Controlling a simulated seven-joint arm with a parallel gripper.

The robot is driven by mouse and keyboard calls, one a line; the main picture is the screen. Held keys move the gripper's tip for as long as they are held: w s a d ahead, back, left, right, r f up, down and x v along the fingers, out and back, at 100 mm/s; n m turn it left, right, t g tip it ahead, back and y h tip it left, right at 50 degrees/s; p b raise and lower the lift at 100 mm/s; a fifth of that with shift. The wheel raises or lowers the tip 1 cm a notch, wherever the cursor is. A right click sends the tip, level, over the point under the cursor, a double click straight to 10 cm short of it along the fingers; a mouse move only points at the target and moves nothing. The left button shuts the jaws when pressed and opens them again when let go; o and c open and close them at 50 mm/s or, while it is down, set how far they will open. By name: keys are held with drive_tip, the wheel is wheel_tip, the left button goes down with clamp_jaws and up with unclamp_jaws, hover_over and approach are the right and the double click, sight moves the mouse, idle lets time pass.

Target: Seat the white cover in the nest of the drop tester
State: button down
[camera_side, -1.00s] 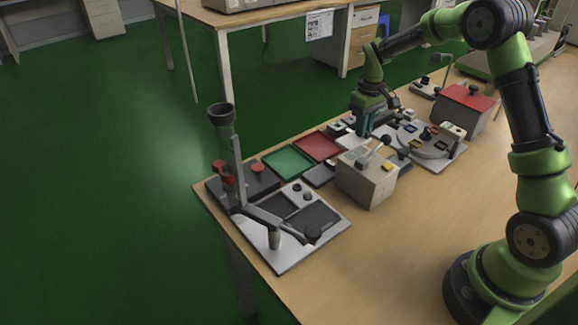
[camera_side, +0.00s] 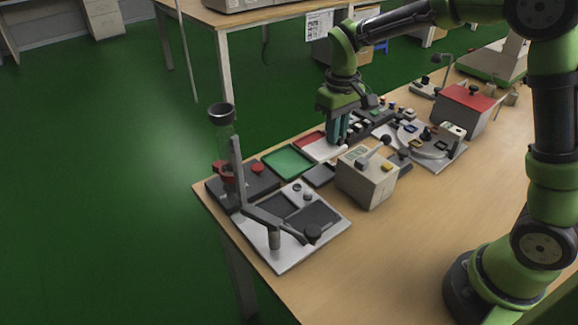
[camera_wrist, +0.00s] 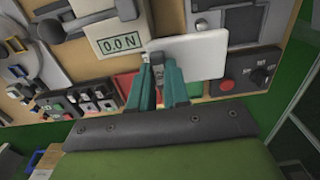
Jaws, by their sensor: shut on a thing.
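The white cover (camera_wrist: 190,56) is a thin flat rectangular plate. My gripper (camera_wrist: 152,68) is shut on it near one edge in the wrist view. In the side view my gripper (camera_side: 338,138) is above the red tray, and the white cover (camera_side: 323,150) shows just left of the fingertips, partly over that tray. The drop tester seems to be the clear vertical tube (camera_side: 225,140) with a dark ring on top, at the left end of the table. I cannot make out its nest for certain.
A red tray (camera_side: 304,143) and a green tray (camera_side: 287,161) lie side by side. A beige box (camera_side: 366,187) with a lever and display stands right of them. A grey plate (camera_side: 285,256) with dark recesses lies at the front left. Bare table is at the right.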

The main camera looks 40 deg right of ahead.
drive_tip(key=s+a, duration=0.7)
drive_tip(key=a, duration=0.2)
drive_tip(key=shift+w+d+f, duration=0.1)
drive_tip(key=shift+w+f, duration=0.05)
drive_tip(key=shift+f, duration=2.3)
drive_tip(key=shift+w+f, duration=0.15)
drive_tip(key=shift+f, duration=2.3)
drive_tip(key=shift+f, duration=0.55)
drive_tip(key=c, duration=1)
unclamp_jaws()
drive_tip(key=shift+r, duration=0.1)
drive_tip(key=shift+r, duration=2.95)
